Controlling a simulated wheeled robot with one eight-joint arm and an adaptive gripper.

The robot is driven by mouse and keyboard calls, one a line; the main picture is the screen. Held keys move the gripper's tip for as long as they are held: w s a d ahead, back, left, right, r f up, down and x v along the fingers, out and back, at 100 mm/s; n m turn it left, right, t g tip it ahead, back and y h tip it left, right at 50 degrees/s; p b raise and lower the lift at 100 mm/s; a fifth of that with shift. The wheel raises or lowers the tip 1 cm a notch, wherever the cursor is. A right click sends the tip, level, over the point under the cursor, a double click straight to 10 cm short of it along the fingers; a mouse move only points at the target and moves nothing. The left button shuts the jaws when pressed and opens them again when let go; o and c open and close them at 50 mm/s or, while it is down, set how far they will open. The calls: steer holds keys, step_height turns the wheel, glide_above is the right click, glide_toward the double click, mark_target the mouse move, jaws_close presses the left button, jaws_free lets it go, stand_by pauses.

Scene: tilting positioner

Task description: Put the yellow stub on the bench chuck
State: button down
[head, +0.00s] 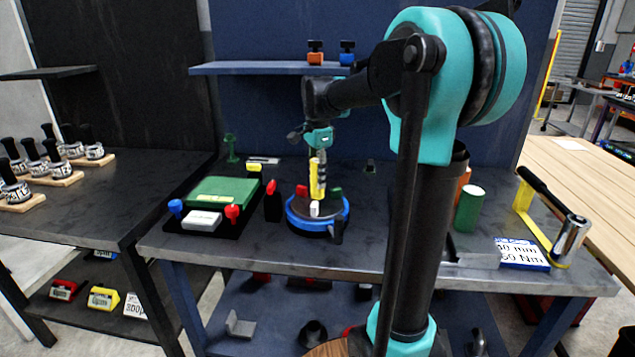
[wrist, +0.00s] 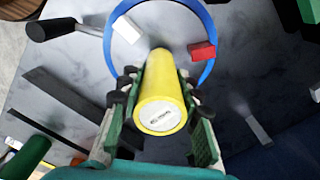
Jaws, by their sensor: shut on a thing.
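The yellow stub (head: 314,183) stands upright in my gripper (head: 320,165), over the bench chuck. In the wrist view the stub (wrist: 161,88) lies between the two green-padded fingers of my gripper (wrist: 158,78), its labelled end towards the camera. The bench chuck (head: 320,228) is a round dark disc with a blue rim and white, red and green jaws. Its blue ring (wrist: 208,28) circles the stub's far end in the wrist view, with white and red jaws to either side. I cannot tell whether the stub's lower end touches the chuck.
A green-topped box (head: 223,190) with blue and red knobs stands left of the chuck. A shelf (head: 270,68) with orange and blue items hangs behind. The bench's front strip is mostly clear.

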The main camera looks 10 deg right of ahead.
steer(key=shift+f, duration=0.9)
steer(key=shift+f, duration=0.15)
steer(key=c, duration=1.1)
jaws_free()
steer(key=shift+o, duration=0.2)
step_height(320, 180, up, 12)
steer(key=shift+r, duration=0.2)
